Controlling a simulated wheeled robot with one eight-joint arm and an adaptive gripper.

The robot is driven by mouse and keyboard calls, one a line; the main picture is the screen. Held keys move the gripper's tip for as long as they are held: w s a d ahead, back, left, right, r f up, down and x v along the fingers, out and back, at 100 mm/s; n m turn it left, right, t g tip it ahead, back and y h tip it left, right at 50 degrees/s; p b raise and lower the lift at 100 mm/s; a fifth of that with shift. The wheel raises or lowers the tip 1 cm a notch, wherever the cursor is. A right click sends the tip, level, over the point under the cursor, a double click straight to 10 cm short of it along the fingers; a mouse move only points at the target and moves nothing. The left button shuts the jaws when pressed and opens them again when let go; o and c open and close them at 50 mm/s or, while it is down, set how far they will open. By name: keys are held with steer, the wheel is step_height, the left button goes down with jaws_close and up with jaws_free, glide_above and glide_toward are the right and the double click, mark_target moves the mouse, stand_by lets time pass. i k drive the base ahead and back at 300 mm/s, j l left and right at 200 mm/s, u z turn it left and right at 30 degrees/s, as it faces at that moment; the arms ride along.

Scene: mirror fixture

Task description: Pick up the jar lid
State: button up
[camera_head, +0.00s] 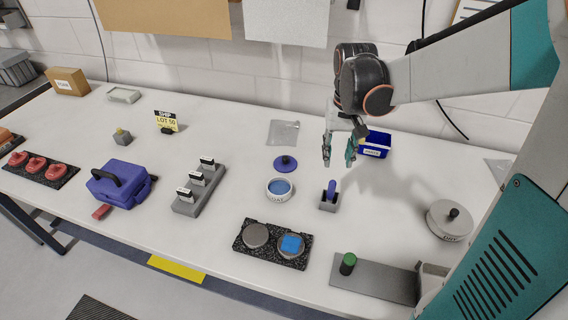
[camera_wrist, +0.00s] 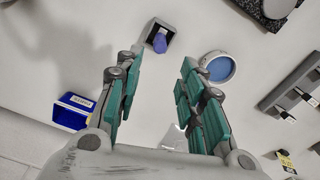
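The likely jar lid is a flat blue disc with a dark knob (camera_head: 286,164), lying on the table behind an open white jar (camera_head: 279,190) with blue inside. The jar also shows in the wrist view (camera_wrist: 218,67); the lid does not, perhaps hidden behind a finger. My gripper (camera_head: 339,158) is open and empty above the table, to the right of the lid and apart from it. Its two teal-padded fingers stand wide apart in the wrist view (camera_wrist: 156,85).
A grey holder with a purple peg (camera_head: 329,196) stands below my gripper, and a blue bin (camera_head: 375,145) is to its right. A dark tray with two discs (camera_head: 272,245) lies in front. A white round object with a black knob (camera_head: 449,220) is at right. A clear bag (camera_head: 284,132) lies behind the lid.

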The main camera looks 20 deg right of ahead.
mark_target(285, 164)
steer(key=j+z, duration=0.2)
steer(key=z, duration=0.2)
steer(key=i+j+z, duration=0.1)
steer(key=z, duration=0.35)
steer(key=j+z, duration=0.4)
steer(key=l, duration=0.1)
